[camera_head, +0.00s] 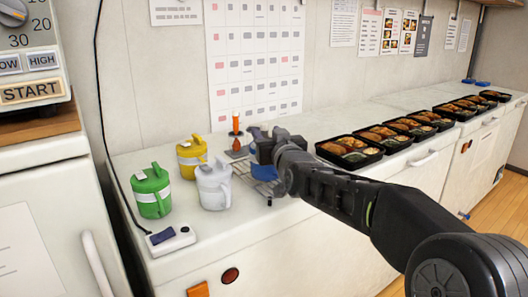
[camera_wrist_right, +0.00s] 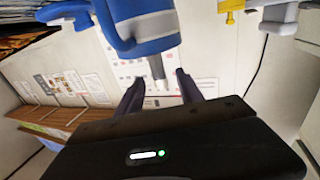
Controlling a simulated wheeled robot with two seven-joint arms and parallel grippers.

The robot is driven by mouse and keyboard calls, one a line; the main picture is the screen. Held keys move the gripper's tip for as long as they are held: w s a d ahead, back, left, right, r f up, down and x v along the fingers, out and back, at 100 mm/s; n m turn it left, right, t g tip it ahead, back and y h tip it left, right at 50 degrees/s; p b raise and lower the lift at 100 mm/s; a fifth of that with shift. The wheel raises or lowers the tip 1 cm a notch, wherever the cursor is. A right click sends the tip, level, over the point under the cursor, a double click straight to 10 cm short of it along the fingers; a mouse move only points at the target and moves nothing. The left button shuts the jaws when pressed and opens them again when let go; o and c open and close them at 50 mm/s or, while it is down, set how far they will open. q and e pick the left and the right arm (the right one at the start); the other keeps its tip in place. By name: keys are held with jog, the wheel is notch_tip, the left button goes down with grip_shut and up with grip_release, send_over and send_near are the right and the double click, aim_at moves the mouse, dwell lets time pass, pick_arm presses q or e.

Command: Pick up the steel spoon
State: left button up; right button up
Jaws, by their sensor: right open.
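I cannot pick out the steel spoon for certain in either view. A short grey rod with a pale tip (camera_wrist_right: 157,68) shows between the fingers in the right wrist view; I cannot tell whether it is part of the spoon. My right gripper (camera_wrist_right: 159,77) is open, its two dark fingers apart on either side of that rod. In the head view my right gripper (camera_head: 258,146) is over the counter, above a wire rack (camera_head: 264,184). A blue jug with a white band (camera_wrist_right: 150,30) is close beyond the fingers. My left gripper is not in view.
Green (camera_head: 152,190), yellow (camera_head: 191,156) and white (camera_head: 213,185) jugs stand left of the rack. An orange-handled item (camera_head: 236,124) stands upright behind it. Several black bento trays (camera_head: 350,150) line the counter to the right. A power strip (camera_head: 170,240) lies at the front left.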

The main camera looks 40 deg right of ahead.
jog(key=shift+w+d, duration=0.2)
jog(key=shift+w, duration=0.25)
jog(key=p+x, duration=0.1)
jog(key=x, duration=0.4)
jog(key=shift+w+p, duration=0.1)
jog(key=shift+p, duration=0.2)
jog(key=shift+c, duration=0.3)
grip_shut()
dwell(1.1)
